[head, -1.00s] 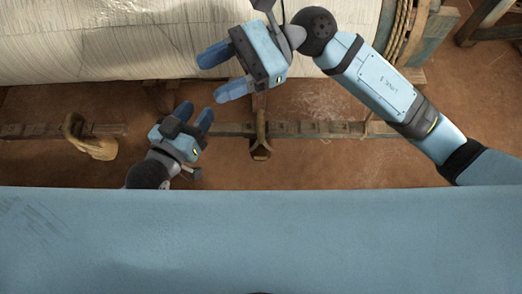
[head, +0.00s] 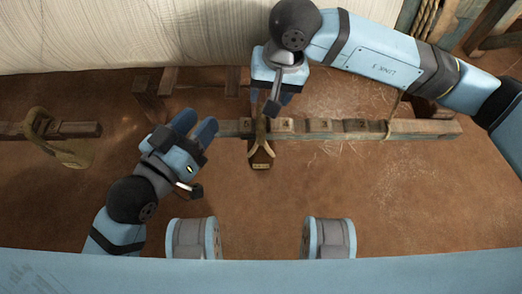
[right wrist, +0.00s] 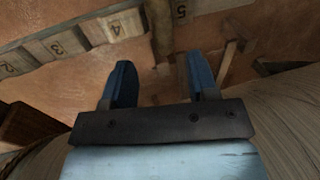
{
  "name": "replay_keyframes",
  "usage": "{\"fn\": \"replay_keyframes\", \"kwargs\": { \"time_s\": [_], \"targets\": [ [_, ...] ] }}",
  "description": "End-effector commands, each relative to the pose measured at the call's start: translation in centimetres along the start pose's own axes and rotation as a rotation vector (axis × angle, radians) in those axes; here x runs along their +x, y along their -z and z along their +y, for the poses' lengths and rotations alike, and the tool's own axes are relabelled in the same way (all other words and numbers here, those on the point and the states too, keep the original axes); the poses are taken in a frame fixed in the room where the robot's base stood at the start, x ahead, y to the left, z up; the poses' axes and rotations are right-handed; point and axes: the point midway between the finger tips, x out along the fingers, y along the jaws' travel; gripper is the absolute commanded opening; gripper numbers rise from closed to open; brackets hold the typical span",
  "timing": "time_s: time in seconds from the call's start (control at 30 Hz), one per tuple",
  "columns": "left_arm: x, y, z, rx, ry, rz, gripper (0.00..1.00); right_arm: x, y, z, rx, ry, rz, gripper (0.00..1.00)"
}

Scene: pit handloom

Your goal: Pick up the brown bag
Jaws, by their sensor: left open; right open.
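A dark brown bag (head: 261,158) with light tan straps and a small tag hangs at the numbered wooden beam (head: 344,129), in the middle of the head view. My right gripper (head: 270,100) is open and empty, its fingers pointing toward the beam just above the bag in the picture. Its two blue fingers stand apart in the right wrist view (right wrist: 160,82), with nothing gripped between them; I cannot make out the bag there. My left gripper (head: 196,126) is open and empty, left of the bag and apart from it.
A tan, olive-toned bag (head: 66,151) hangs on the beam's left part. A large cream cloth roll (head: 130,35) spans the back. Coiled rope (head: 424,18) and wooden framing stand at upper right. The brown earthen floor (head: 390,200) is open at right.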

Motion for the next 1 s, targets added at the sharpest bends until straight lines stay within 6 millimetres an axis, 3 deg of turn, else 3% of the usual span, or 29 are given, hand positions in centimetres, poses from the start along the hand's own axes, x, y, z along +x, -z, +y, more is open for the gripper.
{"fn": "replay_keyframes", "kwargs": {
  "time_s": [0.27, 0.47, 0.6, 0.83, 1.0],
  "targets": [
    [0.0, -1.0, -0.2, 0.000, -0.003, -0.029, 0.43, 2.0, -0.1, -0.1, -0.001, 0.002, -0.001, 0.54],
    [0.2, -2.9, -0.5, 0.008, -0.011, -0.080, 0.43, 5.0, -0.5, -0.5, 0.000, 0.002, -0.004, 0.54],
    [0.4, -2.5, -0.9, 0.050, -0.011, -0.057, 0.43, 6.5, -0.4, -0.5, 0.001, 0.002, -0.003, 0.54],
    [0.4, -2.3, -0.9, 0.058, -0.011, -0.053, 0.43, 6.6, -0.4, -0.6, 0.000, 0.002, 0.000, 0.54],
    [0.4, -2.3, -0.9, 0.057, -0.011, -0.053, 0.43, 6.6, -0.4, -0.6, 0.000, 0.002, -0.001, 0.17]
  ]
}}
